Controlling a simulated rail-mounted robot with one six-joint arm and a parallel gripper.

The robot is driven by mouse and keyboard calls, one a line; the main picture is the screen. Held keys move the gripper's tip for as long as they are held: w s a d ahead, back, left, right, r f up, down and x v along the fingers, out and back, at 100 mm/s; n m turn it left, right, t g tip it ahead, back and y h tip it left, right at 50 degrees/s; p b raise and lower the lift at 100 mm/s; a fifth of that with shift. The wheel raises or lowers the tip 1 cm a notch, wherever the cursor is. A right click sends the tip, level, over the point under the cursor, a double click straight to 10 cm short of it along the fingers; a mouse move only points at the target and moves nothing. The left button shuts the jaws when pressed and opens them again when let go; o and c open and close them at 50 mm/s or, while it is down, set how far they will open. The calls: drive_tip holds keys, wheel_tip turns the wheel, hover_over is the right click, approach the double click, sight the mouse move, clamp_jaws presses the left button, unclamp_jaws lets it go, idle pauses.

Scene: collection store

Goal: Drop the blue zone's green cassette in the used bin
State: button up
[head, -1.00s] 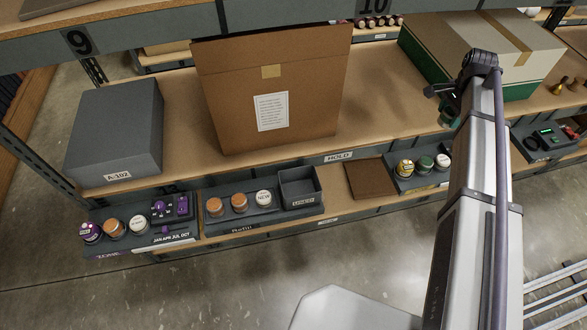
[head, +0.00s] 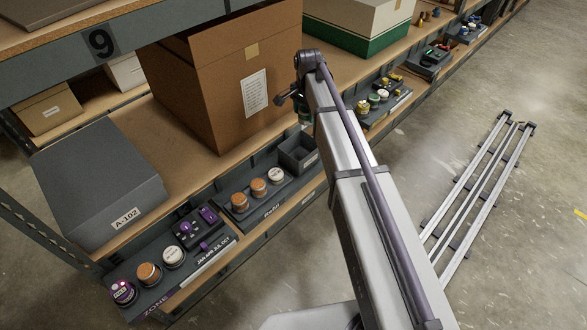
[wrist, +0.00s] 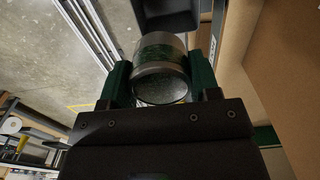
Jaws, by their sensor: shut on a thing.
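My gripper (wrist: 160,82) is shut on a round cassette with a green band (wrist: 160,52), held between its two dark green fingers in the wrist view. A dark open bin (wrist: 168,14) shows just beyond the cassette at the top of that view. In the head view the small dark grey bin (head: 294,161) stands at the right end of the Refill tray (head: 262,207); its label is too small to read surely. My gripper is by the shelf near this bin, largely hidden by my arm, and the cassette cannot be made out there.
A tall brown carton (head: 215,90) stands behind the Refill tray. A purple-labelled zone tray (head: 190,262) with several round cassettes is at front left, below a grey box (head: 95,185). Another tray (head: 388,108) with round cassettes lies to the right. The aisle floor is clear around a rail.

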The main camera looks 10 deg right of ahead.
wheel_tip(320, 180, down, 13)
drive_tip(key=b, duration=0.9)
drive_tip(key=shift+r, duration=0.2)
drive_tip(key=o, duration=1)
drive_tip(key=shift+s, duration=0.1)
wheel_tip(320, 180, up, 11)
drive_tip(key=p, duration=1)
drive_tip(key=shift+a+r+p, duration=0.1)
drive_tip(key=shift+p, duration=0.3)
drive_tip(key=shift+w+f, duration=0.2)
